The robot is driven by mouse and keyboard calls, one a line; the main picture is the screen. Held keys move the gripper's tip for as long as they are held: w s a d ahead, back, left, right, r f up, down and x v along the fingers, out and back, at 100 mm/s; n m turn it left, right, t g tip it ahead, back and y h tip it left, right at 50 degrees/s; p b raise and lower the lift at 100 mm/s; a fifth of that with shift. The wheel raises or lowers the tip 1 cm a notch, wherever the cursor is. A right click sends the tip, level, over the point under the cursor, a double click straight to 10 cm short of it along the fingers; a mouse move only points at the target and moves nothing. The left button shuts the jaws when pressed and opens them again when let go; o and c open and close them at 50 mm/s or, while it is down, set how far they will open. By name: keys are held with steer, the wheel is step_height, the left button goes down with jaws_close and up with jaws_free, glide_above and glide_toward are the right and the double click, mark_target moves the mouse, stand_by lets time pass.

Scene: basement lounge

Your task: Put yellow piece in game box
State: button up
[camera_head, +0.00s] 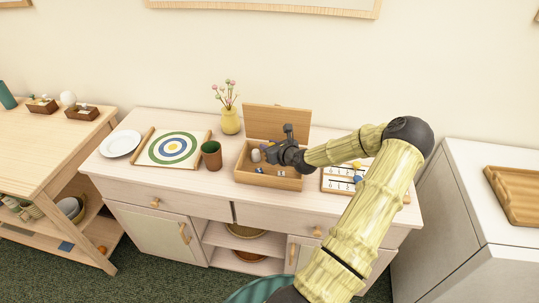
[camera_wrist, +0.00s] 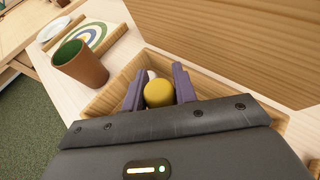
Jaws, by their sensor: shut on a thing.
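The game box (camera_head: 272,181) is an open wooden box with its lid raised at the back, standing on the pale cabinet. In the wrist view its rim (camera_wrist: 113,90) surrounds my gripper's fingers. My gripper (camera_wrist: 160,88) is shut on a round yellow piece (camera_wrist: 159,93), held between two purple-grey fingers over or inside the box; its exact height above the floor of the box I cannot tell. In the head view my gripper (camera_head: 268,153) is over the box, and the yellow piece is hidden there. Small white and blue pieces (camera_head: 281,173) lie inside the box.
A game board (camera_head: 340,181) with several pieces lies right of the box. A brown cup with green inside (camera_head: 211,156) stands close on the left, beside a target board (camera_head: 173,148) and a white plate (camera_head: 120,143). A yellow vase (camera_head: 230,121) stands behind.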

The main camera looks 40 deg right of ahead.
steer(key=shift+f, duration=1.9)
steer(key=shift+f, duration=0.35)
steer(key=shift+f, duration=0.25)
steer(key=o, duration=0.9)
steer(key=shift+o, duration=0.2)
steer(key=shift+r, duration=0.1)
steer(key=shift+r, duration=0.25)
steer(key=v, duration=1.2)
steer(key=shift+r, duration=0.3)
